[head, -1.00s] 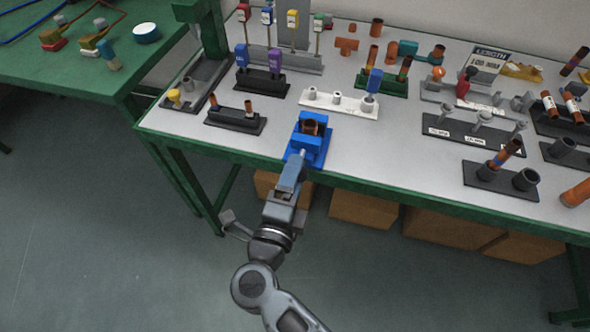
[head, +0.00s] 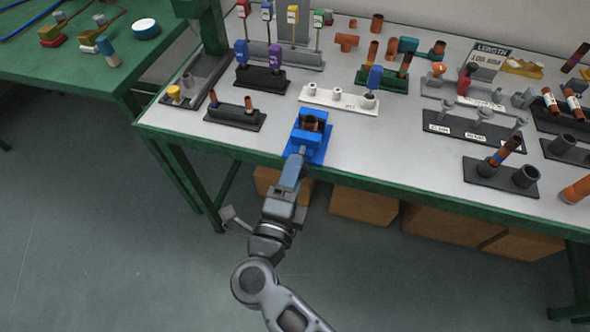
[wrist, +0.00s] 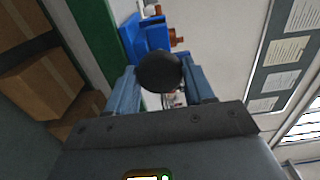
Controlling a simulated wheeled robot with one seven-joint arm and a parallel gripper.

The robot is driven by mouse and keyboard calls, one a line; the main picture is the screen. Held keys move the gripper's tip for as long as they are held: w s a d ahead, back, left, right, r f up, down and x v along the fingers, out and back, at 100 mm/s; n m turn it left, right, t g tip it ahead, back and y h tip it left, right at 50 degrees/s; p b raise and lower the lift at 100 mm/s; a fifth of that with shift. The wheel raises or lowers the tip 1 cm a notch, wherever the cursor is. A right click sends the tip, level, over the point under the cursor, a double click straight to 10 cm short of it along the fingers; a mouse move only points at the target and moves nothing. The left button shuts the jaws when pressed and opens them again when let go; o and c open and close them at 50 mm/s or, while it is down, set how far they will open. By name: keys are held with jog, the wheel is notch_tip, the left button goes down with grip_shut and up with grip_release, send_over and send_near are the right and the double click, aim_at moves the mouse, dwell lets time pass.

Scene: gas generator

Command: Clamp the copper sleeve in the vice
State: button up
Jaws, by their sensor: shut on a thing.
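The blue vice (head: 321,156) stands at the front edge of the white-topped bench, and also shows in the wrist view (wrist: 148,38). The copper sleeve (head: 311,122) is upright between its jaws in the head view. Whether both jaws touch it is too small to tell. My gripper (head: 300,156) reaches the vice's front side from below. In the wrist view my gripper (wrist: 160,80) has a finger on each side of a dark round knob (wrist: 158,71) in front of the vice, and is shut on it. The knob is hidden in the head view.
A black stand with copper pieces (head: 235,117) is left of the vice. A white rack (head: 338,100) stands behind it, and a dark rack (head: 470,132) to the right. Cardboard boxes (head: 362,208) are under the bench. Bare bench top lies right of the vice.

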jog(key=shift+f+m+b, duration=0.15)
jog(key=shift+m+b, duration=1.45)
jog(key=shift+m, duration=0.3)
jog(key=shift+m+b, duration=0.7)
jog(key=shift+m, duration=0.2)
jog(key=o, duration=1.1)
jog(key=shift+c, duration=0.2)
jog(key=shift+r+p, duration=0.3)
jog(key=shift+p, duration=0.15)
jog(key=n+p, duration=0.5)
jog(key=p, duration=0.1)
jog(key=shift+f+n, duration=0.1)
jog(key=shift+n, duration=0.2)
